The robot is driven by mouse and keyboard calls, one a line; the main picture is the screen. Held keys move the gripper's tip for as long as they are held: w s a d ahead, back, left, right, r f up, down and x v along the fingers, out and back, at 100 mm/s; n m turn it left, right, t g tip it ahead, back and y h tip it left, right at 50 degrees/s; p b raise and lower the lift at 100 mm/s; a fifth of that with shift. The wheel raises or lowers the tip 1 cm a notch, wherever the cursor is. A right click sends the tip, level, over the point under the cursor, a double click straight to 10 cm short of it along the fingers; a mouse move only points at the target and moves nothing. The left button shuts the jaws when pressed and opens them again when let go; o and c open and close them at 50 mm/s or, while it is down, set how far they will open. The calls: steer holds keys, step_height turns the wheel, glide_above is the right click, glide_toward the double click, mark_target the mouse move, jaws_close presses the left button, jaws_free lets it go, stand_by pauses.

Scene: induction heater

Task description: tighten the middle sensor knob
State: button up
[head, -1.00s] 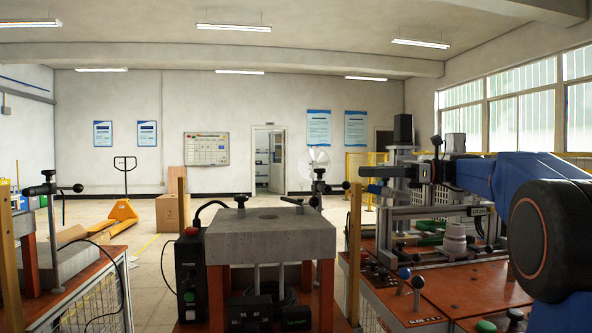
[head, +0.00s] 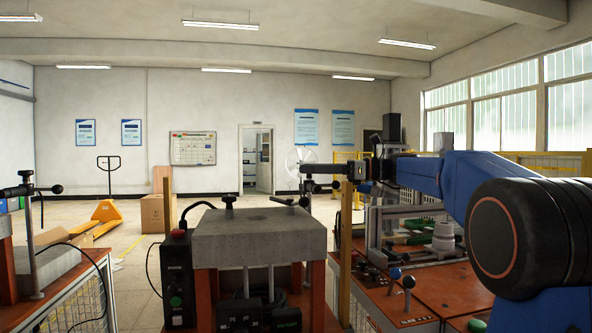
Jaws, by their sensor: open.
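The middle sensor stand (head: 304,187) rises behind the grey block, with a dark clamp and a round black knob (head: 336,184) on its right side. My gripper (head: 308,169) reaches in from the right and points left, just above the clamp and knob in the picture. Its dark fingers are seen side-on, and the gap between them is hard to make out. Nothing shows held in them. I cannot tell how far the fingers are from the knob in depth. The clamp is partly hidden behind the fingers.
The grey block (head: 258,222) stands on orange legs, with a black control box (head: 177,280) at its left. Another stand with a black knob (head: 57,188) is at the far left. A yellow post (head: 346,250) rises near the middle knob. The bench (head: 440,290) at right holds levers.

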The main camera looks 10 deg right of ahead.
steer(key=shift+x, duration=2.5)
steer(key=shift+c, duration=0.5)
steer(key=c, duration=0.9)
